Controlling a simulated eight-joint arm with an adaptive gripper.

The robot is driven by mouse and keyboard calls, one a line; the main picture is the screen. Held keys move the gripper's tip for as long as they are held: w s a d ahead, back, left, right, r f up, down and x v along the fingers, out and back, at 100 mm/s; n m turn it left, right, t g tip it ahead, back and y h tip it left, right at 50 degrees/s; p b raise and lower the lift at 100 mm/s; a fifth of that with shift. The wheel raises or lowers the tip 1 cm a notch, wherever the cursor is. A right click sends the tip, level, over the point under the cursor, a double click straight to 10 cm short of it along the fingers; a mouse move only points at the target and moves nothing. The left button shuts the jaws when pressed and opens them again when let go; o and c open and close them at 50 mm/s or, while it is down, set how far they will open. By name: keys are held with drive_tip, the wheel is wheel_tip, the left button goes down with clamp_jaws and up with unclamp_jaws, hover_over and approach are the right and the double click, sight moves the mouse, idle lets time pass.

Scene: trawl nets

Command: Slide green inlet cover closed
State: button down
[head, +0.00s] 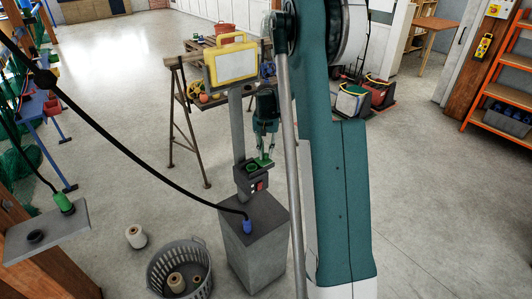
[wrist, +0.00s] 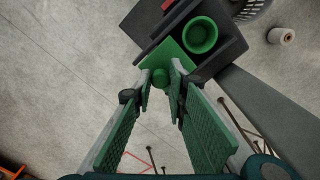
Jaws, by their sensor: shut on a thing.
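The green inlet cover (wrist: 170,54) is a flat square plate with a round knob (wrist: 161,77) on it; the plate also shows in the head view (head: 264,161). My gripper (wrist: 162,74) is shut on the knob, a fingertip on each side; in the head view it (head: 264,154) points down at the box. The green round inlet (wrist: 200,36) sits on the dark box (wrist: 229,52), to the right of the cover. The inlet's ring and dark inside are in plain sight, and the plate lies beside it.
The dark box (head: 249,183) stands on a grey pedestal (head: 254,237), with a post and a yellow-framed panel (head: 231,63) behind. A grey basket (head: 180,270) stands left on the floor.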

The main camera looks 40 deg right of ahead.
drive_tip(key=shift+a+b, duration=1)
drive_tip(key=shift+a, duration=2.55)
drive_tip(key=c, duration=2.3)
unclamp_jaws()
drive_tip(key=shift+a, duration=0.1)
drive_tip(key=shift+o, duration=0.2)
drive_tip(key=shift+r, duration=0.15)
wheel_tip(320, 180, up, 12)
